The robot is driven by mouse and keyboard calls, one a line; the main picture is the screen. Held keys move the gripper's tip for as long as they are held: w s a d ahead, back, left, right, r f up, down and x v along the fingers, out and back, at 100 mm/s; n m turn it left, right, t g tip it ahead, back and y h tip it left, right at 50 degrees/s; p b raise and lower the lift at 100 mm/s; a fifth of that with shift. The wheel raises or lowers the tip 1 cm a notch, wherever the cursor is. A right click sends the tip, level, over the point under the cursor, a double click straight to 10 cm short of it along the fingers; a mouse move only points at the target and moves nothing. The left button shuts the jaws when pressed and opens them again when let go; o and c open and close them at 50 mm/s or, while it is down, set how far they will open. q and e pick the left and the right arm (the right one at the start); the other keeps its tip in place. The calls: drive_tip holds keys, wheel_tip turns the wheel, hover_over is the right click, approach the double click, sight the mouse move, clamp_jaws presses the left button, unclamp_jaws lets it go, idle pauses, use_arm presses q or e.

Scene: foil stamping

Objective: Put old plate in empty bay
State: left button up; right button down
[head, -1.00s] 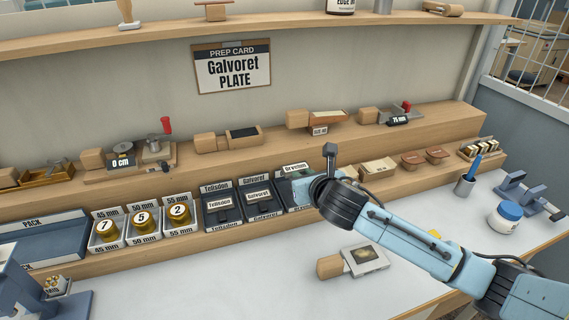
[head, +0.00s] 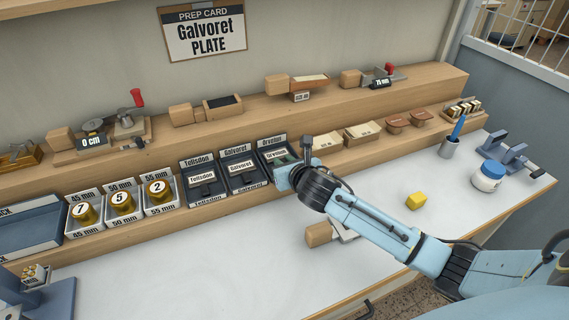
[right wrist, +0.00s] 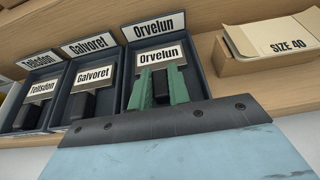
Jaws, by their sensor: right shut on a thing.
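The Orvelun plate (right wrist: 158,55), with a white name label and a black grip block, is in the dark Orvelun bay (right wrist: 127,82), the rightmost of three. My right gripper (right wrist: 162,88) has its green fingers on both sides of the grip block and is shut on it. In the head view my right gripper (head: 283,174) covers part of this bay. The Galvoret plate (head: 242,169) and the Tellsdon plate (head: 202,180) lie in their own bays to the left. Whether the Orvelun plate touches the bay floor is hidden. My left gripper is out of view.
A prep card (head: 203,30) on the wall reads "Galvoret PLATE".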

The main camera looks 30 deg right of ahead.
drive_tip(key=c, duration=1.3)
unclamp_jaws()
drive_tip(key=shift+s+r, duration=0.1)
drive_tip(key=shift+r, duration=0.1)
drive_tip(key=p+v, duration=0.2)
drive_tip(key=v, duration=0.9)
drive_tip(key=shift+s+r, duration=0.1)
drive_tip(key=shift+s, duration=0.25)
